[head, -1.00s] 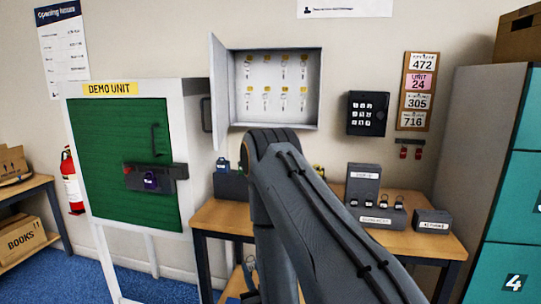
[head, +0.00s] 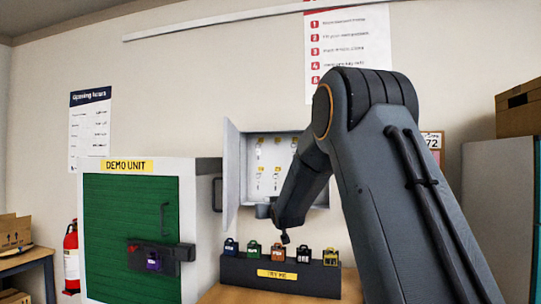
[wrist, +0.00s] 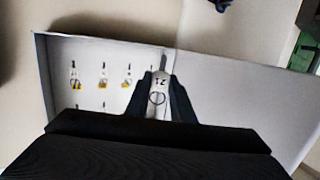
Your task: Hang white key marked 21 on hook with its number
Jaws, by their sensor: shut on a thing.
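In the wrist view my gripper (wrist: 160,98) is shut on a pale key (wrist: 159,78), whose tag appears to read 21 and carries a ring. The key is in front of the open key cabinet (wrist: 205,80). Several keys with yellow tags (wrist: 126,84) hang on hooks left of it in that view. In the head view the white cabinet (head: 232,175) stands open on the wall, and keys (head: 260,182) hang in two rows. My arm covers the cabinet's right part, and the fingers and held key cannot be made out there. Whether the key touches a hook, I cannot tell.
A dark stand (head: 238,270) with several coloured padlocks is on the table below the cabinet. The green-doored demo unit (head: 118,240) stands to the left, close to the cabinet's open door (head: 230,165). Cartons (head: 518,112) sit on a locker at right.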

